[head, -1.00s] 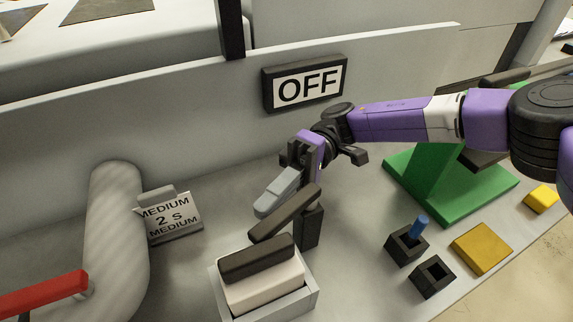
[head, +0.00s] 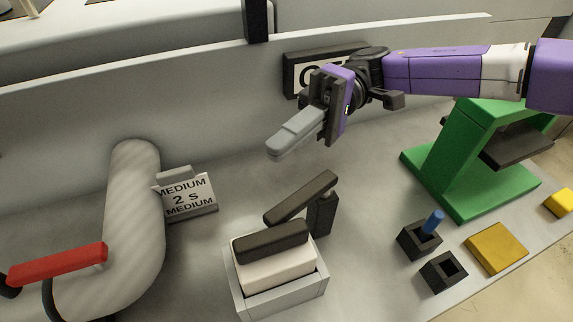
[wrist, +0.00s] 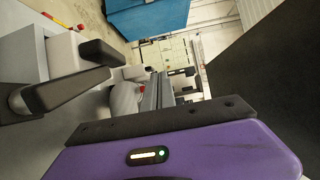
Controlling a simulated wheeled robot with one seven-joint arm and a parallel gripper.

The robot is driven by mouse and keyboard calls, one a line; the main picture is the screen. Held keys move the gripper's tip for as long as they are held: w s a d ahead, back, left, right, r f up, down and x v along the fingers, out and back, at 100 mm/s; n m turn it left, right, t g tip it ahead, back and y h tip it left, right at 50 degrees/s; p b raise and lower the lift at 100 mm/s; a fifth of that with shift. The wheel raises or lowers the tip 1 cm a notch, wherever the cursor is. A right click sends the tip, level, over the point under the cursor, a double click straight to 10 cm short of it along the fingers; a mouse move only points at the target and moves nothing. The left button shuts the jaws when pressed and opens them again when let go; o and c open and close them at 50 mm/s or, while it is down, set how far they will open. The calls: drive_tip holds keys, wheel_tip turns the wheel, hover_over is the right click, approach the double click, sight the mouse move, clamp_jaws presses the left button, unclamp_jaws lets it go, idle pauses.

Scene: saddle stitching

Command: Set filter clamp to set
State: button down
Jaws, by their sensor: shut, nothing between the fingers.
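The filter clamp appears to be the black lever (head: 300,197) on a short black post (head: 322,215), in the head view just behind a pale filter block. The lever is tilted, its free end lower left, above the back edge of the block (head: 275,272). The block carries a black bar (head: 271,240) and sits in a grey open box (head: 282,300). My gripper (head: 278,150) is shut and empty, its grey fingers pointing down-left. It hangs above and behind the lever, apart from it. Dark bars, probably of the clamp and block, show in the wrist view (wrist: 68,92).
A sign (head: 300,75), partly hidden by my gripper, is on the back wall. Left stand a pipe with a red handle (head: 58,264) and a "MEDIUM 2 s" plate (head: 188,197). Right are a green stand (head: 440,160), black sockets (head: 443,272) and a yellow block (head: 496,248).

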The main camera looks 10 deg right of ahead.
wheel_tip(320, 180, up, 10)
drive_tip(key=shift+r, duration=0.25)
idle(0.4)
